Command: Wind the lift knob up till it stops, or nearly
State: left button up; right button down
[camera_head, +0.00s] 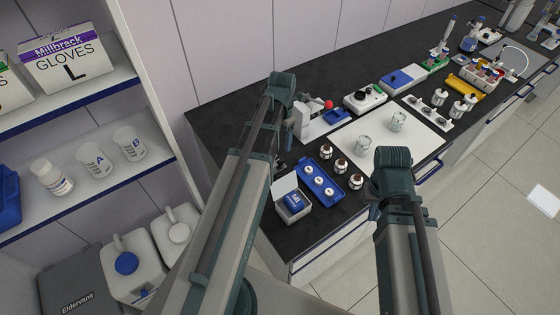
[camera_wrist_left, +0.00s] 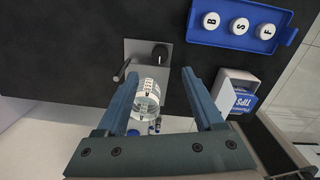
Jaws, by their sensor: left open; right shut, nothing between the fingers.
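In the left wrist view my left gripper (camera_wrist_left: 160,76) is open, its two blue-grey fingers apart. Between them, closer to the left finger, is a white round part with dark scale marks (camera_wrist_left: 147,98); contact is unclear. Just beyond the fingertips is a grey metal plate (camera_wrist_left: 142,50) with a dark round knob (camera_wrist_left: 160,53) and a thin rod at its left. I cannot tell for sure which of these parts is the lift knob. In the head view my left arm hides this spot. My right gripper is hidden behind its own arm.
A blue tray with white lidded pots (camera_wrist_left: 238,24) and a white box holding a blue pack (camera_wrist_left: 235,92) lie right of the plate. In the head view, brown bottles (camera_head: 341,166) and beakers on a white mat (camera_head: 385,150) stand further along the black bench.

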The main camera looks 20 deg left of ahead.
aim_at(280, 159)
pick_arm(q)
notch_tip(280, 159, down, 9)
jog(key=b, duration=0.8)
jog(key=shift+a+f, duration=0.1)
jog(key=shift+f, duration=0.1)
jog(key=shift+r, duration=0.1)
grip_shut()
